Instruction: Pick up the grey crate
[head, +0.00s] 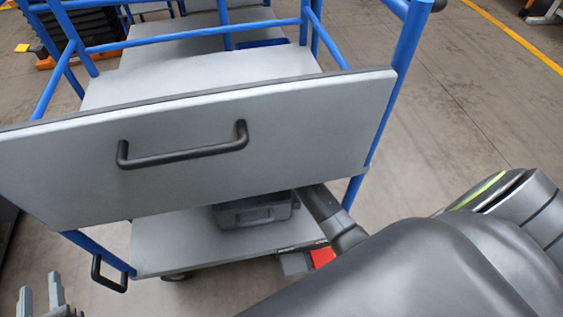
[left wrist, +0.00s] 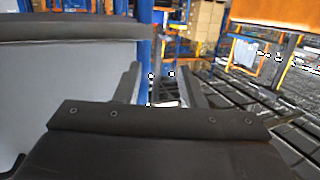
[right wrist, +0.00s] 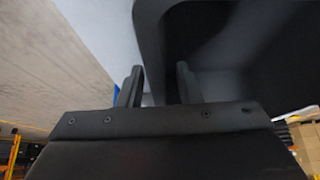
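The dark grey crate (head: 258,212) sits on the lower shelf (head: 190,243) of a blue-framed trolley. The grey front panel above hides part of its top. My right arm reaches in under the panel at the crate's right side, and the panel hides its gripper in the head view. In the right wrist view my right gripper (right wrist: 158,85) is open, with a large dark form, seemingly the crate, close ahead of its fingers. My left gripper (head: 42,298) is open and empty at the lower left, away from the crate; its fingers also show in the left wrist view (left wrist: 160,85).
The trolley's grey panel (head: 290,125) with a black handle (head: 185,157) overhangs the lower shelf. A blue post (head: 385,110) stands close to my right arm. A red item (head: 322,257) lies beside the shelf's right end. Open floor (head: 470,110) lies to the right.

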